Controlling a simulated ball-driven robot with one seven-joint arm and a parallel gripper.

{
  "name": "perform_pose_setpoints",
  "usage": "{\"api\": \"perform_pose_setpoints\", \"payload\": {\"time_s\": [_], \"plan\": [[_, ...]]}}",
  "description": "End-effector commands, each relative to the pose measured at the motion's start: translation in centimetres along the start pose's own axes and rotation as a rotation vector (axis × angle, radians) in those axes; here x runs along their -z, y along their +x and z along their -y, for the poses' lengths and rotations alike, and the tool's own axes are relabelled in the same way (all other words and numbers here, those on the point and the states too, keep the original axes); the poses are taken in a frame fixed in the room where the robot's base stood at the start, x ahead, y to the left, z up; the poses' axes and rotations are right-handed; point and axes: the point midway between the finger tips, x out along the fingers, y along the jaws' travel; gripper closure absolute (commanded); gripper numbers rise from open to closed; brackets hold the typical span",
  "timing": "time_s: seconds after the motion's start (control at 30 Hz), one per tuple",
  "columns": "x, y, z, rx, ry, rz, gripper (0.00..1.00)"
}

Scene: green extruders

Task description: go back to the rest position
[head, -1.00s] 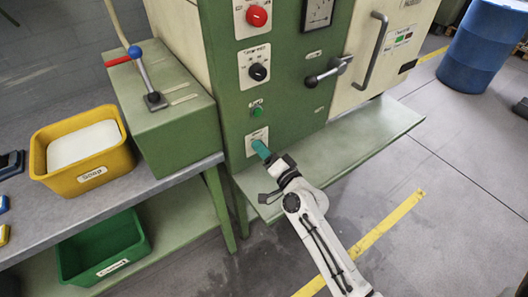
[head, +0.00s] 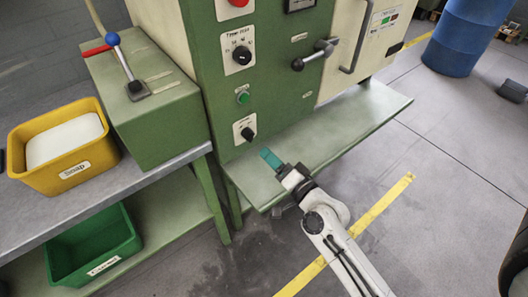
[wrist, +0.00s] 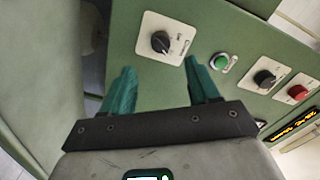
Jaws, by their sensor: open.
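My gripper (head: 268,157) has teal fingers and hangs just in front of the green machine (head: 215,100), over its pale green shelf. In the wrist view the two fingers (wrist: 160,90) stand apart with nothing between them. A black rotary knob on a white plate (wrist: 162,42) shows beyond the fingertips, clear of them. The same knob (head: 247,134) shows low on the machine's front in the head view, up and to the left of the gripper.
A green button (head: 243,97), a temperature knob (head: 241,56) and a black-knobbed lever (head: 313,55) are on the machine. The shelf (head: 340,128) juts out below. A yellow bin (head: 90,170), a green bin (head: 75,265) and a blue barrel (head: 462,35) stand around.

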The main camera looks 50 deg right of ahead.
Motion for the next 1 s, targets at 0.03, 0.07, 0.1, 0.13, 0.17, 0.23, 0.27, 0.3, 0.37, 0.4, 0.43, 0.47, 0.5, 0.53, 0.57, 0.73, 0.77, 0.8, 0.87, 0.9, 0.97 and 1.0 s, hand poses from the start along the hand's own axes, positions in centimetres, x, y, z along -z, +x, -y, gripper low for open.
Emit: {"api": "perform_pose_setpoints", "payload": {"time_s": [0.03,0.07,0.1,0.13,0.17,0.23,0.27,0.3,0.37,0.4,0.43,0.47,0.5,0.53,0.57,0.73,0.77,0.8,0.87,0.9,0.97,1.0], "plan": [[-0.1,-0.5,-0.1,0.0,0.0,0.0,0.4],[0.0,-0.7,-0.1,0.0,0.0,0.0,0.4],[0.0,-1.0,-0.1,0.0,0.0,-0.001,0.4],[0.0,-1.1,-0.1,0.0,0.0,-0.001,0.4],[0.0,-1.2,0.0,0.0,0.0,-0.001,0.4],[0.1,-1.3,0.0,0.0,0.0,-0.002,0.4],[0.1,-1.3,0.0,0.0,0.0,-0.002,0.4],[0.1,-1.3,0.0,0.0,0.0,-0.002,0.4],[0.1,-1.3,0.0,0.0,0.0,-0.002,0.4],[0.1,-1.3,0.0,0.0,0.0,-0.002,0.4],[0.1,-1.3,0.0,0.0,0.0,-0.002,0.4],[0.1,-1.3,0.0,0.0,0.0,-0.002,0.4],[0.1,-1.3,0.0,0.0,0.0,-0.001,0.4],[0.1,-1.3,0.0,0.0,0.0,-0.001,0.4],[0.1,-1.3,0.0,0.0,0.0,-0.001,0.4],[0.1,-1.3,0.0,0.0,0.0,-0.001,0.4],[0.1,-1.3,0.0,0.0,0.0,-0.001,0.4],[0.0,-1.3,0.0,0.0,-0.001,0.001,0.4],[-0.3,-1.2,0.1,-0.002,-0.011,0.017,0.4],[-0.8,-1.2,0.2,-0.005,-0.025,0.039,0.4],[-2.0,-1.2,0.5,-0.013,-0.062,0.098,0.4],[-3.1,-1.3,0.7,-0.022,-0.099,0.153,0.4]]}}
